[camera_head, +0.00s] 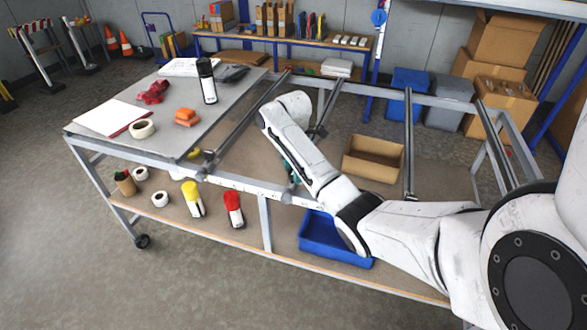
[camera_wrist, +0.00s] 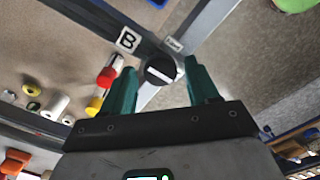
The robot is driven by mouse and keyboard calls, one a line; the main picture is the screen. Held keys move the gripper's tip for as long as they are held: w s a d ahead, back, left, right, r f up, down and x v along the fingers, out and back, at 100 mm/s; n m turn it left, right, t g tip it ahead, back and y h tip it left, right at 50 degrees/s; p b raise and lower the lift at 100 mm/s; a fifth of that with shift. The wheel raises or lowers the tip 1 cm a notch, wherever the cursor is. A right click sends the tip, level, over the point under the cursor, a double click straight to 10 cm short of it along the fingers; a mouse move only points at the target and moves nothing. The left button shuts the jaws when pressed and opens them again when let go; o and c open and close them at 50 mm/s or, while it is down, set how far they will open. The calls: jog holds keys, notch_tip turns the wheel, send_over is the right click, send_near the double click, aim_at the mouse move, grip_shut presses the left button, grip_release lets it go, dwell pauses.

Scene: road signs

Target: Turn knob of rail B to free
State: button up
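The black round knob (camera_wrist: 160,71) with a white line across it shows in the wrist view. A white label with a black B (camera_wrist: 127,40) sits by it on the dark rail (camera_wrist: 98,17). A smaller label (camera_wrist: 173,43) is beside the knob; its text is too small to read. My gripper (camera_wrist: 159,67) has green fingers spread apart, one on each side of the knob. A gap shows on both sides, and I cannot tell how deep the fingers reach. In the head view my arm mostly hides my gripper (camera_head: 289,169) at the cart frame, and the knob is hidden.
The grey metal cart frame (camera_head: 268,190) runs along the front. A tabletop (camera_head: 110,92) with tape, an orange block and a bottle is to the left. A blue bin (camera_head: 318,240) and a cardboard box (camera_head: 373,160) stand on the lower shelf. More rails (camera_head: 408,150) lie to the right.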

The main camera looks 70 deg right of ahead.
jog(key=shift+o, duration=0.3)
jog(key=shift+r, duration=0.1)
notch_tip(320, 180, up, 6)
jog(key=shift+d+f, duration=0.1)
jog(key=shift+f, duration=0.1)
jog(key=shift+w+d+r, duration=0.1)
jog(key=shift+r, duration=0.55)
jog(key=shift+s+r, duration=0.2)
jog(key=shift+r, duration=0.45)
jog(key=shift+w+a+r, duration=0.1)
jog(key=shift+a+r, duration=0.1)
jog(key=shift+r, duration=1)
